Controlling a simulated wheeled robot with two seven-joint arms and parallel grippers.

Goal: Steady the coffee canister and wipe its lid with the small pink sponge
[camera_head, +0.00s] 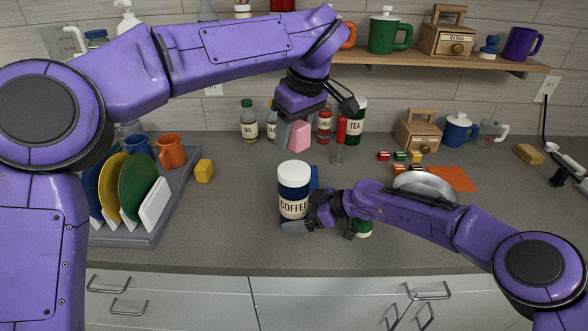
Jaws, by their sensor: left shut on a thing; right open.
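The coffee canister (294,185), dark blue with a white lid and a COFFEE label, stands upright on the counter near the middle. The small pink sponge (300,135) is held in my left gripper (298,138), which is shut on it above and slightly behind the canister's lid, apart from it. My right gripper (306,217) is open at the lower right side of the canister, with one finger in front of its base. The other finger is hard to make out, and I cannot tell whether either touches.
A dish rack (150,237) with plates and mugs stands left, beside a yellow sponge (204,171). Bottles, a TEA canister (356,121) and a red-handled tool (340,135) stand behind. A green item is partly hidden under my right arm.

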